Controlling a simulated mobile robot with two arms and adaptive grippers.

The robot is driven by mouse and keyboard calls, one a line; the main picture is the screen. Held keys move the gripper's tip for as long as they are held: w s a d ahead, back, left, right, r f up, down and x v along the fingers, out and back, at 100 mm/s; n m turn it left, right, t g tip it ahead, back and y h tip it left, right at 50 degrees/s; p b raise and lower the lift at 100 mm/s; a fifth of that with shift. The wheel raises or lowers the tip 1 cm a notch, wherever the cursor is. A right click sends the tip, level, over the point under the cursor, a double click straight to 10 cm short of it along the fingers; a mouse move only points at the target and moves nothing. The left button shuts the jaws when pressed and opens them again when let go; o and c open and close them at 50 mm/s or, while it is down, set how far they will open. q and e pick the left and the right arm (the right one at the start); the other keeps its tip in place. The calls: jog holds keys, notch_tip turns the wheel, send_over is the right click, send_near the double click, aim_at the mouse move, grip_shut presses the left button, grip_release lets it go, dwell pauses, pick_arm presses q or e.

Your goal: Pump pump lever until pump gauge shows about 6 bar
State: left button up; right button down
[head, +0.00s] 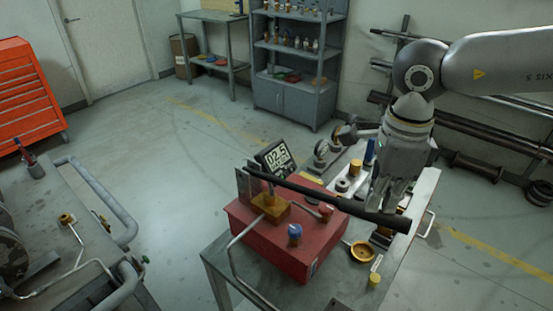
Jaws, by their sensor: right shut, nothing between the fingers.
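The pump is a red box (265,240) on a grey metal table. Its long black pump lever (325,197) slants from the box's upper left down to the right, past the table's middle. The dark digital pump gauge (275,158) stands behind the lever and seems to read 02.5; the small digits are hard to read. My right gripper (388,198) points down at the lever's right end, its fingers shut with nothing between them. The fingertips are close to the lever; I cannot tell whether they touch it. My left gripper is out of view.
Blue-topped and red-topped knobs (295,231) sit on the pump. A brass ring (362,252) and several small parts crowd the table's right side. A pipe bench (60,260) stands at left, a grey shelf (298,60) behind. The floor between is clear.

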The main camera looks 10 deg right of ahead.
jog(key=shift+r, duration=0.3)
jog(key=shift+f, duration=0.1)
jog(key=shift+f+b, duration=0.6)
jog(key=shift+b, duration=0.15)
jog(key=shift+r+p, duration=0.3)
jog(key=shift+r, duration=0.4)
jog(key=shift+f, duration=0.1)
dwell(0.9)
